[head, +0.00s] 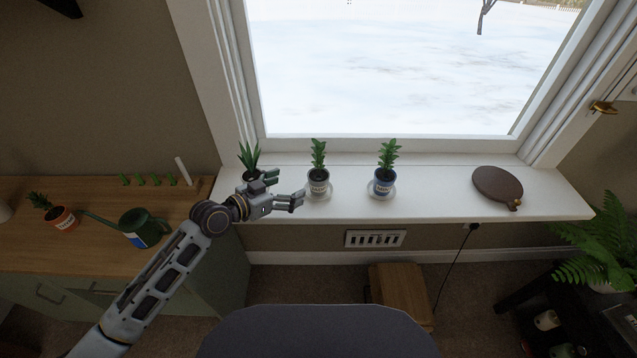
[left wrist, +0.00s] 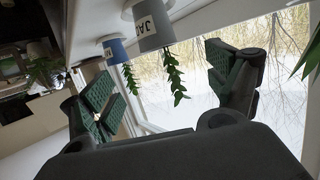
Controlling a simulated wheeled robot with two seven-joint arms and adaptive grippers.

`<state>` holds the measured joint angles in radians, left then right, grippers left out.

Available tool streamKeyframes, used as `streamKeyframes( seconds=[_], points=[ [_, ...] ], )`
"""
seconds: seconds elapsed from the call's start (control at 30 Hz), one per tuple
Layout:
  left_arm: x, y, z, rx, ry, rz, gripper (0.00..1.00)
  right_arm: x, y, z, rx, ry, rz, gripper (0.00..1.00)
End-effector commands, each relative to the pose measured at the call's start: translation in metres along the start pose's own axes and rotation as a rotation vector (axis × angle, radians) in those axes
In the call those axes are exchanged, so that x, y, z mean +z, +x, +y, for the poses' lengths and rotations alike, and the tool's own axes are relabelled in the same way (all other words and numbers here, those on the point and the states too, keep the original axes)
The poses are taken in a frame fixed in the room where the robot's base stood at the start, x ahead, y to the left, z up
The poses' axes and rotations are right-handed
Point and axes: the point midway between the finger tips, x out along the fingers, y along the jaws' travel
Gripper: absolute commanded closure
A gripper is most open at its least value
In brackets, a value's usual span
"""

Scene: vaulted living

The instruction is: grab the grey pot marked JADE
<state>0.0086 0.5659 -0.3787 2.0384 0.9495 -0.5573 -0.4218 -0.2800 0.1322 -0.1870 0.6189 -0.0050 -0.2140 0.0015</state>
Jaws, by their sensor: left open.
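The grey pot marked JADE (head: 318,189) stands on a saucer on the white windowsill, a leafy green plant in it. In the left wrist view this grey pot (left wrist: 153,27) shows at the top, tilted by the camera angle, with the letters JAD readable. My left gripper (head: 287,186) is open and empty, just left of the pot, its fingers pointing toward it. In the left wrist view the open fingers (left wrist: 166,88) stand apart on either side of the plant's direction. I see no contact with the pot. My right gripper is not in view.
A blue pot (head: 383,184) stands right of the grey one. A spiky plant (head: 249,156) is behind my left gripper, its pot mostly hidden. A round brown board (head: 497,187) lies farther right. A green watering can (head: 143,228) and terracotta pot (head: 61,217) stand on the left cabinet.

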Motion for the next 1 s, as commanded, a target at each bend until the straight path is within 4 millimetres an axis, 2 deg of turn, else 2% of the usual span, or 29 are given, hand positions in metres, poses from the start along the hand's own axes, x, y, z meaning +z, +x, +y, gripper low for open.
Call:
streamKeyframes(
  seconds=[0.8,1.0],
  points=[
    [-0.001,0.071,0.001,0.001,-0.002,0.002,0.12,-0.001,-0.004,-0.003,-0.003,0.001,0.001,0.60],
    [0.000,0.080,0.001,0.002,0.000,0.000,0.12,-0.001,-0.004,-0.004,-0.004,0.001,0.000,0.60]
  ],
)
